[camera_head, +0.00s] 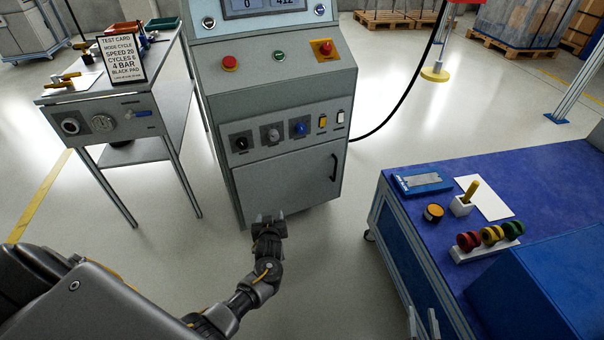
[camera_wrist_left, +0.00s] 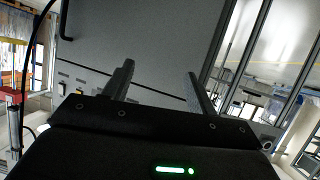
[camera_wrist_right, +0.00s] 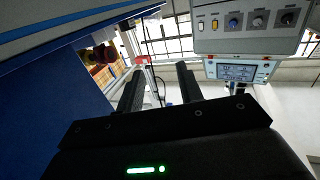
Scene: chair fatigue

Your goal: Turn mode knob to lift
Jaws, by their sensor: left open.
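A grey control cabinet (camera_head: 300,75) stands ahead with three knobs in a row on its lower panel: a black knob (camera_head: 241,143), a grey knob (camera_head: 273,134) and a blue knob (camera_head: 300,128). Their labels are too small to read, so I cannot tell which is the mode knob. The three also show upside down in the right wrist view, the black one (camera_wrist_right: 287,18) at right. My left gripper (camera_head: 268,217) is open and empty, low before the cabinet door, below the knobs. My right gripper (camera_head: 423,320) is open and empty beside the blue table, away from the knobs.
A blue table (camera_head: 550,175) with spools and a blue box (camera_head: 545,285) fills the right. A grey side table (camera_head: 85,95) at left bears a test card (camera_head: 122,55) reading mode cycle. Red buttons (camera_head: 229,63) sit above the knobs. Floor between is clear.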

